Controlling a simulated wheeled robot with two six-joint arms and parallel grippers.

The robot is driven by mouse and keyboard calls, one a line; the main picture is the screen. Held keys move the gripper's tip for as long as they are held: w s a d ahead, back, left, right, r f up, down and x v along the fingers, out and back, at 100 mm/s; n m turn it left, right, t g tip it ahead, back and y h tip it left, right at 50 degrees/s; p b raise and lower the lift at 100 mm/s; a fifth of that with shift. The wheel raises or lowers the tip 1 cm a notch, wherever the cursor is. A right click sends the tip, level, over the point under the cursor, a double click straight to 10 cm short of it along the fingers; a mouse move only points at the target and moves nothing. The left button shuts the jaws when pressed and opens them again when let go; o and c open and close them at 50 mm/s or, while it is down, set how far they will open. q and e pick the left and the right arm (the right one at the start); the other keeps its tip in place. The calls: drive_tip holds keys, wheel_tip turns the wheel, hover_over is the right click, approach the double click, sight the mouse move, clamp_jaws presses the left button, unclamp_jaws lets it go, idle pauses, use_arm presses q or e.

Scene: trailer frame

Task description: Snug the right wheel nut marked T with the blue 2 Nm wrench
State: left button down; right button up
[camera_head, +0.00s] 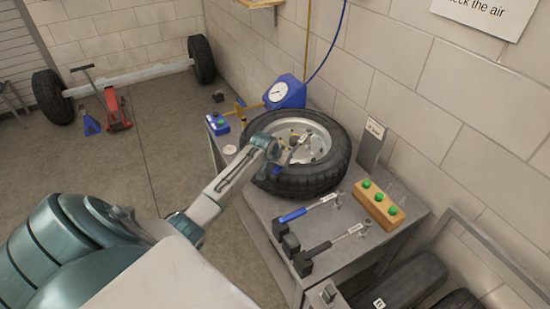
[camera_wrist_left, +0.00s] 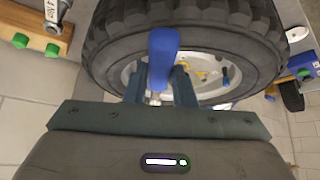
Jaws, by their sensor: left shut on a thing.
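A tire on a pale metal wheel (camera_head: 334,133) lies flat on the bench; its dark tread also shows in the left wrist view (camera_wrist_left: 110,55). My left gripper (camera_head: 272,164) is over the near-left part of the wheel. In the left wrist view my left gripper (camera_wrist_left: 160,90) is shut on a blue-handled wrench (camera_wrist_left: 163,48), whose handle stands up between the fingers. Its shaft and label (camera_head: 303,139) reach over the hub in the head view. Its contact with a nut is hidden. No T mark is legible. My right gripper is not in view.
Another blue-handled wrench (camera_head: 297,214) and a black-handled wrench (camera_head: 318,251) rest on the bench in front of the tire. A wooden block with green knobs (camera_head: 377,207) is at right. A blue gauge (camera_head: 288,92) stands behind. A wall is close behind the bench (camera_head: 265,205).

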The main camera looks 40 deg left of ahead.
use_arm(q)
drive_tip(key=w+d+n+g+y+b, duration=0.1)
drive_tip(key=w+d+n+y, duration=0.1)
drive_tip(key=d, duration=0.5)
drive_tip(key=w+d+n+g+y+b, duration=0.1)
drive_tip(key=w+d+n+y+b, duration=0.1)
drive_tip(key=w+d+n, duration=0.3)
drive_tip(key=shift+w+d+n, duration=0.15)
drive_tip(key=shift+d+n, duration=0.25)
drive_tip(key=shift+d, duration=0.7)
